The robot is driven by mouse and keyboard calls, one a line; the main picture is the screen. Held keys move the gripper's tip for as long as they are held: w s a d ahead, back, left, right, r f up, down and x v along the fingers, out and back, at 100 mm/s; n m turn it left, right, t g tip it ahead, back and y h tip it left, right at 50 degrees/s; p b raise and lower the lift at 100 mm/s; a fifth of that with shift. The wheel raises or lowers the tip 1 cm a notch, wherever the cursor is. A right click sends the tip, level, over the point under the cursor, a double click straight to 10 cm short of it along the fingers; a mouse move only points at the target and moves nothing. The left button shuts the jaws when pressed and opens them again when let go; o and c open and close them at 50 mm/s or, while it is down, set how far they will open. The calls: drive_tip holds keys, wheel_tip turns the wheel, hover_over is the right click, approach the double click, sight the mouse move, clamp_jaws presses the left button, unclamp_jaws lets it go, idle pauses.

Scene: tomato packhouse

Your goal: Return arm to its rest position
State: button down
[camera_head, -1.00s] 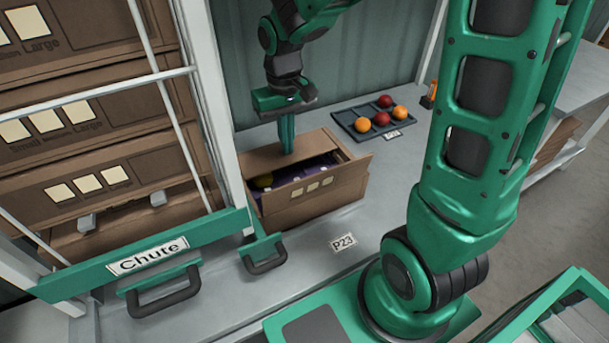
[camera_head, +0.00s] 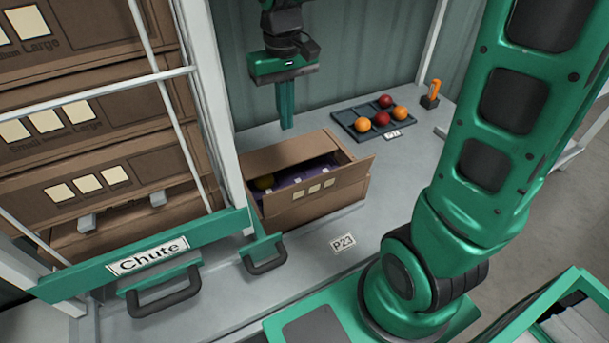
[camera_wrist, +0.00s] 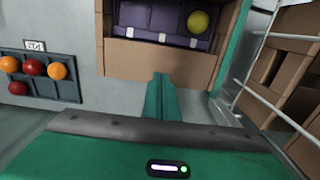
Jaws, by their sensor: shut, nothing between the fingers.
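My gripper (camera_head: 286,105) hangs with its green fingers pointing down, above and behind the cardboard box (camera_head: 315,203) on the grey bench. The fingers are together with nothing between them, and they stand clear of the box. In the wrist view my gripper (camera_wrist: 162,98) shows as a closed pair of green fingers in front of the box's side. My lower arm (camera_head: 465,190) rises at the right of the head view, and its upper links leave the top of the frame.
The cardboard box has a purple insert (camera_wrist: 165,20) with a yellow tomato (camera_wrist: 198,21). A dark tray (camera_head: 350,124) holds red and orange tomatoes. A chute rack (camera_head: 205,100) with stacked cartons stands left.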

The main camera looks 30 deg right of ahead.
idle(0.5)
drive_tip(key=s+d+f+m, duration=0.1)
drive_tip(key=s+d+m, duration=0.2)
drive_tip(key=s+d, duration=0.5)
drive_tip(key=s+d+f+m, duration=0.1)
drive_tip(key=s+d+m, duration=0.2)
drive_tip(key=s+d, duration=0.6)
drive_tip(key=s, duration=0.6)
drive_tip(key=shift+f, duration=0.25)
drive_tip(key=shift+w+f, duration=0.25)
drive_tip(key=shift+w, duration=0.3)
